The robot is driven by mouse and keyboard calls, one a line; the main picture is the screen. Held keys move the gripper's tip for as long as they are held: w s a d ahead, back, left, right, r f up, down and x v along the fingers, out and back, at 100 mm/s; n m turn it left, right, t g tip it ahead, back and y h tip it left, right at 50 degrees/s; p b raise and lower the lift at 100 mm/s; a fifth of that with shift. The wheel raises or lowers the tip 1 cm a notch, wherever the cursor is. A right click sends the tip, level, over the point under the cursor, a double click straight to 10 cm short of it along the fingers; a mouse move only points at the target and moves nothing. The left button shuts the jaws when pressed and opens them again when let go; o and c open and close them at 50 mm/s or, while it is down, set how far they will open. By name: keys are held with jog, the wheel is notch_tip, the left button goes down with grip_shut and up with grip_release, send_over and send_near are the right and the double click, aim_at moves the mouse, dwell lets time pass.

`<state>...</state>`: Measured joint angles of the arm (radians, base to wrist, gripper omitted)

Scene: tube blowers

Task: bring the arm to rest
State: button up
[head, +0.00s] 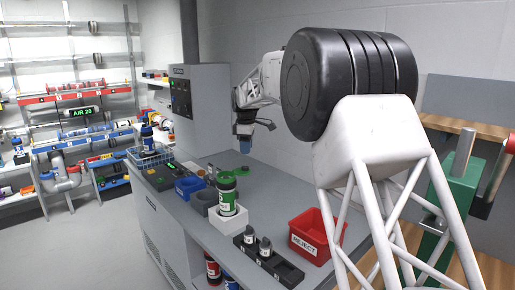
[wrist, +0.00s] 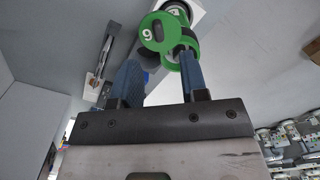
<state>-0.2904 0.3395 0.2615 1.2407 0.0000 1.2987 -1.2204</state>
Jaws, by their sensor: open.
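My gripper (head: 245,147) hangs over the bench in the head view, fingers pointing down, above and behind a green-and-black canister (head: 227,190). The canister stands upright in a white block (head: 228,220). In the wrist view my two blue fingers (wrist: 159,60) are spread with a gap between them. The head view shows the gripper apart from the canister, and nothing is seen held.
On the bench (head: 285,190) are a red REJECT bin (head: 314,236), a black rack (head: 288,272) with small bottles, a blue holder (head: 186,187), a grey holder (head: 203,203) and a wire basket (head: 152,158). A grey cabinet (head: 203,110) rises behind.

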jog(key=s+d+r+m, duration=0.25)
jog(key=s+d, duration=0.35)
jog(key=s, duration=0.4)
jog(key=s+d+r+m+t, duration=0.1)
jog(key=s+d+r+m, duration=0.15)
jog(key=s+d, duration=0.5)
jog(key=s+d+r+m, duration=0.2)
jog(key=s+d+m, duration=0.25)
jog(key=s, duration=0.65)
jog(key=s+d+f+m, duration=0.2)
jog(key=s+d+f, duration=0.1)
jog(key=s, duration=0.8)
jog(key=s+d+f+m+t, duration=0.1)
jog(key=s+d+f+m, duration=0.2)
jog(key=s, duration=0.8)
jog(key=s+d+f+m, duration=0.3)
jog(key=s+f, duration=0.3)
jog(key=s, duration=0.6)
jog(key=shift+d+f+t, duration=0.3)
jog(key=shift+d+f, duration=0.05)
jog(key=shift+d, duration=0.1)
jog(key=shift+w, duration=0.1)
